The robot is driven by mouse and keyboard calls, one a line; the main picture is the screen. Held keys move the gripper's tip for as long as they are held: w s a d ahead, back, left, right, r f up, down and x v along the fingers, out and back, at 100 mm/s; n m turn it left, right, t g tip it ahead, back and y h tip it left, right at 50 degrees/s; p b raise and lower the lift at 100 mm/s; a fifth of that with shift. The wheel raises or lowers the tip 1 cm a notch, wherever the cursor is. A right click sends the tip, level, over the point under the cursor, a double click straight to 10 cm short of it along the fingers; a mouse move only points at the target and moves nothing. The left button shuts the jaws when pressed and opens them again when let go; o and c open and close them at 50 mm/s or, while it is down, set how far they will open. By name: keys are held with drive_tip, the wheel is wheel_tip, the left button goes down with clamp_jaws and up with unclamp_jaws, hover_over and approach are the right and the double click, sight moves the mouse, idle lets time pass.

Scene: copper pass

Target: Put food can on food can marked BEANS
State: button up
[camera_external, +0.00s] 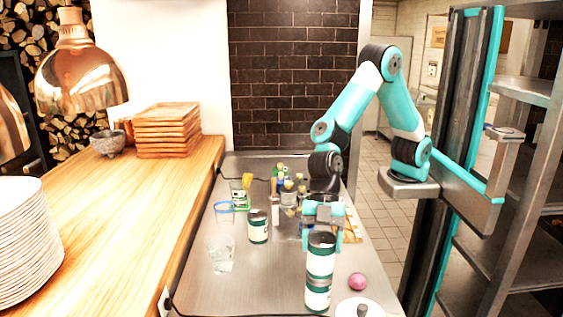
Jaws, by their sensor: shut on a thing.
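My gripper (322,243) points down at the front of the steel counter and is shut on a food can (320,258) with a pale label and dark green bands. The held can is upright. Directly below it in the picture stands another food can (318,293) of the same kind. The two look lined up and touching, but I cannot tell if there is a small gap. A third similar can (257,226) stands apart, further back to the left. The label words are too small to read, so I cannot tell which can is marked BEANS.
A pink onion (358,281) and a white plate (345,309) lie right of the cans. A clear glass (221,256) stands to the left. Several bottles (288,192) crowd the counter behind my gripper. The counter's front left is clear.

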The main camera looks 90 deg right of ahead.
drive_tip(key=shift+f, duration=0.55)
drive_tip(key=shift+f, duration=0.25)
drive_tip(key=o, duration=1.3)
drive_tip(key=shift+r, duration=0.1)
drive_tip(key=shift+r, duration=0.1)
